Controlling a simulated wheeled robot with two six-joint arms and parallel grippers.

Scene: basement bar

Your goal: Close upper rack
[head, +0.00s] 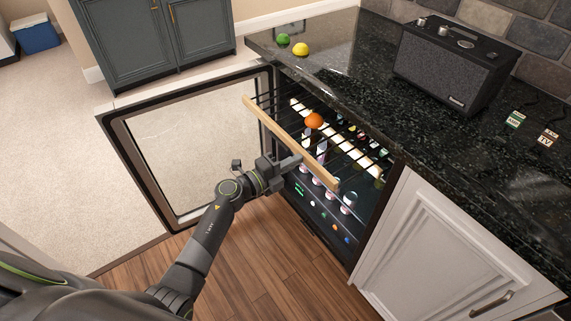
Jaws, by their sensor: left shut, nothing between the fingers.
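The upper rack (282,138) of the under-counter drinks fridge has a pale wooden front bar and dark wires. It sticks out from the fridge opening. The glass-panelled fridge door (185,150) stands wide open to the left. An orange fruit (314,120) shows just behind the wooden bar and seems to rest on the rack. My left gripper (297,161) is shut and empty. It is at the front side of the wooden bar, near its middle; I cannot tell whether it touches the bar. My right gripper is out of view.
Bottles and cans (347,203) stand inside the fridge below the rack. A dark granite counter (350,70) above holds a lime (283,39), a lemon (301,49) and a black speaker (455,65). A white cabinet (445,255) flanks the fridge. Wood floor (270,260) lies clear in front.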

